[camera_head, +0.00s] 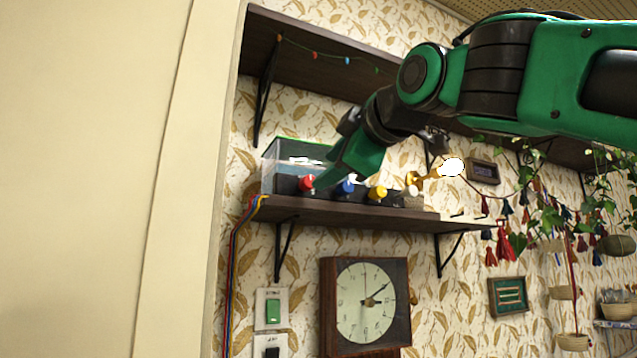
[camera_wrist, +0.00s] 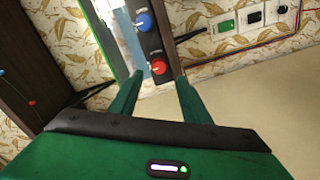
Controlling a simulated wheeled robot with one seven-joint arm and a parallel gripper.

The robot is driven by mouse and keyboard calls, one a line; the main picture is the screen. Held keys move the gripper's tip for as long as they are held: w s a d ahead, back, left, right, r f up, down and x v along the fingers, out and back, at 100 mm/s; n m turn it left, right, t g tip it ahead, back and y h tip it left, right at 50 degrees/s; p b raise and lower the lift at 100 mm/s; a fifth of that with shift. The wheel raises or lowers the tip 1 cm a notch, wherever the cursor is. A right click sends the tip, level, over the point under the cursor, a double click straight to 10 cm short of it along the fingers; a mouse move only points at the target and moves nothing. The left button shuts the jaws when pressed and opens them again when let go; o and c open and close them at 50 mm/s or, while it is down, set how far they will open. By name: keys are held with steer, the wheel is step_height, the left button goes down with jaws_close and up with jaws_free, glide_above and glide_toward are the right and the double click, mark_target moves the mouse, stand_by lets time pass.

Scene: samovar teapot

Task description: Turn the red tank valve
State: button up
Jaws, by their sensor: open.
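The red valve (camera_head: 306,182) is a round knob at the left end of a dark panel at the foot of a clear tank (camera_head: 285,152) on the wall shelf. It also shows in the wrist view (camera_wrist: 158,67), between and just beyond my fingertips. My gripper (camera_wrist: 157,79) is open, with one green finger on each side of the red valve in that view. I cannot tell whether either finger touches it. In the head view my gripper (camera_head: 322,184) reaches down to just right of the red valve and hides part of the tank.
A blue knob (camera_head: 346,187) and a yellow knob (camera_head: 377,193) sit to the right of the red one. The lower shelf (camera_head: 350,214) runs beneath them. An upper shelf (camera_head: 320,62) hangs above, near my arm. A clock (camera_head: 365,302) hangs below.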

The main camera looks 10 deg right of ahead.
steer(key=shift+v, duration=1)
steer(key=shift+f, duration=0.1)
steer(key=w+d+f+m+g+h, duration=0.15)
steer(key=d+f+m, duration=0.25)
steer(key=d+f, duration=0.5)
steer(key=d+f+m+g+h, duration=0.35)
steer(key=d+f, duration=0.25)
steer(key=f, duration=0.8)
steer(key=w+d+f+m+g+h, duration=0.15)
steer(key=d+f+m, duration=0.25)
steer(key=d+f, duration=0.5)
steer(key=s+d+f+m+g, duration=0.2)
steer(key=s+f+m+g, duration=0.1)
steer(key=s+f, duration=0.5)
steer(key=s+d+f+m+g+y, duration=0.1)
steer(key=s+d+f+m+g, duration=0.1)
steer(key=s+f, duration=0.7)
steer(key=s+d+f+m+g, duration=0.2)
steer(key=s+f+m+g, duration=0.3)
steer(key=s+f, duration=0.4)
step_height(320, 180, down, 8)
steer(key=shift+s+d+r+m, duration=0.25)
steer(key=shift+d+m, duration=0.15)
steer(key=shift+m, duration=0.25)
